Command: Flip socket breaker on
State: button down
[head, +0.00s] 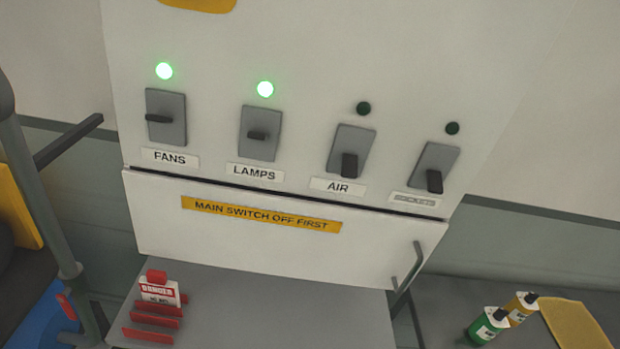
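The sockets breaker (440,160) is the rightmost switch on the white panel (300,40). Its dark lever (434,182) points down, and the small lamp (452,128) above it is dark. Its label (416,199) is greyish and hard to read. The air breaker (355,140) on its left also has its lever down and a dark lamp. The fans breaker (168,104) and lamps breaker (260,128) have levers at mid height and lit green lamps. My gripper is not in view.
Below the breakers, a flap with a yellow "MAIN SWITCH OFF FIRST" label (262,214) has a handle (408,265) at right. A grey shelf (340,310) holds red pieces and a danger tag (160,293).

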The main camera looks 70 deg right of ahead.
aim_at(434, 177)
jog(key=k, duration=0.6)
jog(key=z, duration=0.7)
jog(key=k, duration=0.65)
jog(key=z, duration=0.3)
jog(key=i, duration=0.5)
jog(key=z, duration=0.05)
